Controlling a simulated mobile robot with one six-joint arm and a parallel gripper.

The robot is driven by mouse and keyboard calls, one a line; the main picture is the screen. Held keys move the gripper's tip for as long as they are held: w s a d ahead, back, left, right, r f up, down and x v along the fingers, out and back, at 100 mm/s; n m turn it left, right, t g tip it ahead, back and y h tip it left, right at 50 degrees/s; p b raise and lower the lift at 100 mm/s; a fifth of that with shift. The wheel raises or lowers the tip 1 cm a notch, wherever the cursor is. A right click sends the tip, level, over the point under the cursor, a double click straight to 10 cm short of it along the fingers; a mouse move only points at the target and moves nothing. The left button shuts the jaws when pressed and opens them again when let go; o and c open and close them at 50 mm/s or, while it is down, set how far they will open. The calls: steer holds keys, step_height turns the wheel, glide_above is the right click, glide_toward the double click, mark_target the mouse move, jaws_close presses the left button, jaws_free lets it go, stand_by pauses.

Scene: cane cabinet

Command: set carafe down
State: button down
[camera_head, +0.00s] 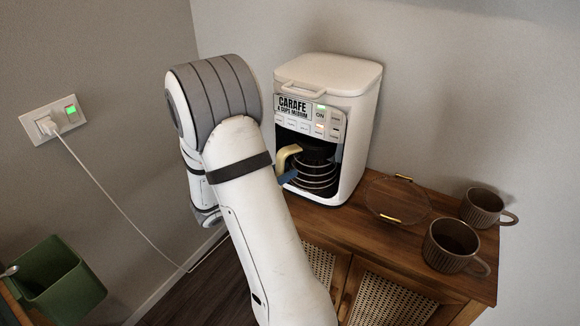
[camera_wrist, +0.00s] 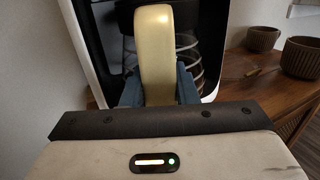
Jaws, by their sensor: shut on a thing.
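The carafe (camera_head: 316,178) is inside the bay of the white coffee maker (camera_head: 343,82); its ringed body and dark top show. Its cream handle (camera_wrist: 155,55) points out of the bay toward me. In the wrist view the blue fingers of my gripper (camera_wrist: 158,88) sit on both sides of the handle, shut on it. In the head view my arm hides most of the gripper; a blue fingertip shows beside the handle. The carafe looks upright. I cannot tell whether its base touches the plate under it.
The coffee maker stands on a wooden cabinet (camera_head: 345,226) with cane doors. A glass tray with gold handles (camera_head: 398,200) and two brown mugs (camera_head: 452,246) (camera_head: 482,207) stand to its right. A green bin (camera_head: 58,282) is at lower left. A white cord (camera_head: 110,205) runs from the wall outlet.

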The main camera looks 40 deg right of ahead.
mark_target(293, 165)
steer(key=d, duration=0.1)
steer(key=w+d, duration=0.1)
steer(key=d, duration=0.1)
steer(key=shift+w+d, duration=0.1)
steer(key=shift+w, duration=0.05)
steer(key=shift+d+f, duration=0.2)
steer(key=c, duration=1.1)
jaws_free()
steer(key=shift+f, duration=0.1)
steer(key=shift+a, duration=0.15)
